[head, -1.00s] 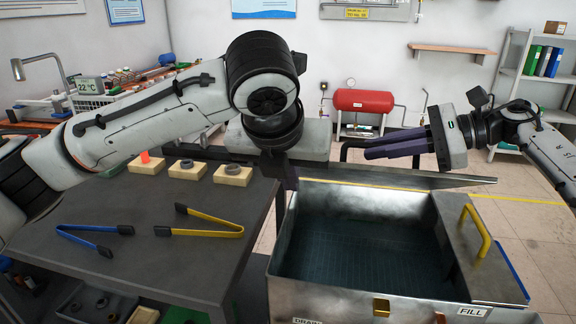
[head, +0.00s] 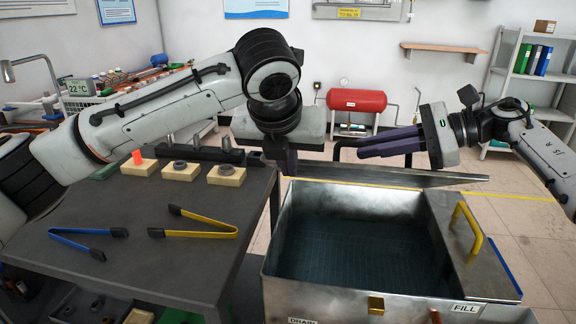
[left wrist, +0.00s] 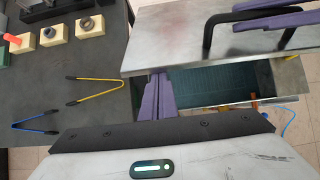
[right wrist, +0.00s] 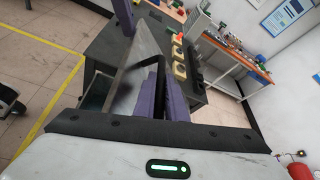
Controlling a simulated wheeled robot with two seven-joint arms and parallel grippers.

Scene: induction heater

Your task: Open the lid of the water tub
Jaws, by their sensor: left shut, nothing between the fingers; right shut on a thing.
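The metal water tub (head: 345,303) stands at right in the head view, its dark interior showing. Its lid (head: 430,178) is raised at the far side, seen nearly edge-on; the left wrist view shows its flat face (left wrist: 175,40). My right gripper (head: 372,147) is shut on the lid's black bar handle (left wrist: 212,28), which also shows in the right wrist view (right wrist: 158,75). My left gripper (head: 286,163) is shut and empty at the lid's left end, above the tub's far-left corner. In the left wrist view its fingers (left wrist: 158,100) are close to the lid's edge; contact is unclear.
A fixed panel with a yellow handle (head: 467,228) covers the tub's right side. The dark table (head: 130,265) at left holds blue tongs (head: 85,240), yellow tongs (head: 200,225) and several blocks with metal parts (head: 226,176). A red tank (head: 356,101) stands behind.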

